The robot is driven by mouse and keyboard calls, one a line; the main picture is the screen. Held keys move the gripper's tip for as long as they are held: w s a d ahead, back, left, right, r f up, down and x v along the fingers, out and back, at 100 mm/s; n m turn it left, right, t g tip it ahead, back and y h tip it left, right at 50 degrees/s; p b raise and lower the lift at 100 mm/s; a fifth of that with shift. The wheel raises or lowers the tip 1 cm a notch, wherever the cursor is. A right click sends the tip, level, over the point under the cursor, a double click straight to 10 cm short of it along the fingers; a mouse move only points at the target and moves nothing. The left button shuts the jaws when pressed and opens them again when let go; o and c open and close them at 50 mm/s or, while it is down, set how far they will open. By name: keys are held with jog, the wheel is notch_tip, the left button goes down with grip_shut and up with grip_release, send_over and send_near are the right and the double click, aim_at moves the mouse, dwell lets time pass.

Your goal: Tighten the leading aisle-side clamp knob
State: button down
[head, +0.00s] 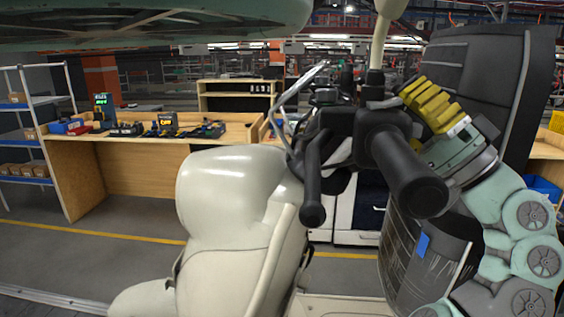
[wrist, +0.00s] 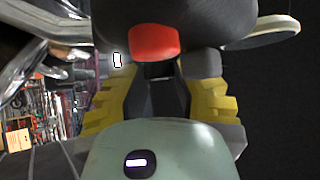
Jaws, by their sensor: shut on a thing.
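In the wrist view a red rounded knob-like piece (wrist: 154,42) lies at the ends of my gripper's (wrist: 160,68) yellow fingers, under a large dark form. My fingers are shut on it as far as I can see; the contact is partly hidden by the dark pads. In the head view my gripper (head: 408,90) reaches up and left, with its yellow fingers just behind the black handlebar grips. No red knob shows there, so handlebar parts or the fingers hide it.
A cream scooter body (head: 232,190) with black handlebar grips (head: 402,165) stands close in front of my arm. A tall dark panel (head: 475,75) rises behind my gripper. A wooden workbench (head: 130,165) and a shelf rack (head: 35,130) stand at the left, across the grey floor.

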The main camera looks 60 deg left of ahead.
jog(key=shift+n+g+b, duration=0.6)
jog(key=shift+g+b, duration=0.05)
jog(key=shift+g, duration=0.05)
jog(key=c, duration=0.7)
grip_release()
jog(key=shift+a, duration=0.1)
jog(key=shift+o, duration=0.2)
jog(key=v, duration=1.2)
jog(key=shift+o, duration=0.4)
